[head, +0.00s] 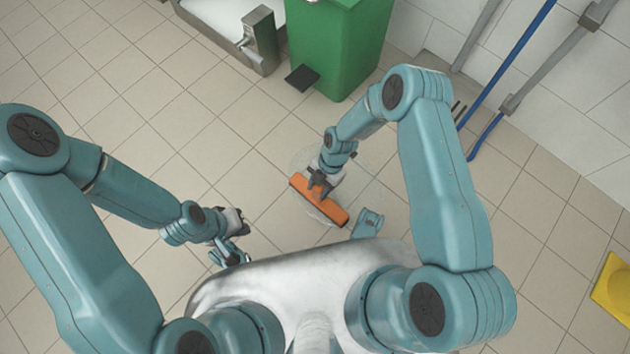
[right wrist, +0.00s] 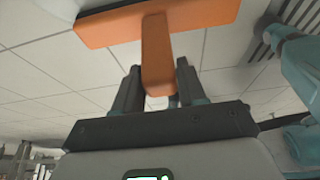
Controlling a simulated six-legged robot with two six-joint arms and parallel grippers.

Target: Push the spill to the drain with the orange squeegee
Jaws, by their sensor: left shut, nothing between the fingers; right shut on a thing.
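The orange squeegee (head: 335,212) is at floor level in the middle of the head view, its long bar slanting down to the right. My right gripper (head: 320,183) is shut on its short orange handle (right wrist: 156,55), which shows between the fingers in the right wrist view. A faint, clear spill (head: 362,192) seems to lie around the squeegee; its edge is hard to make out. Dark slots (head: 458,110) by the wall, partly behind my right arm, look like the drain; dark slats also show in the right wrist view (right wrist: 288,18). My left gripper (head: 232,256) is shut and empty, low at the left.
A green bin (head: 338,45) with a black pedal (head: 301,78) stands at the back, beside a metal fixture (head: 258,38). Grey and blue pipes or poles (head: 510,60) run along the right wall. A yellow object (head: 612,285) lies at the right edge. The tiled floor at left is clear.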

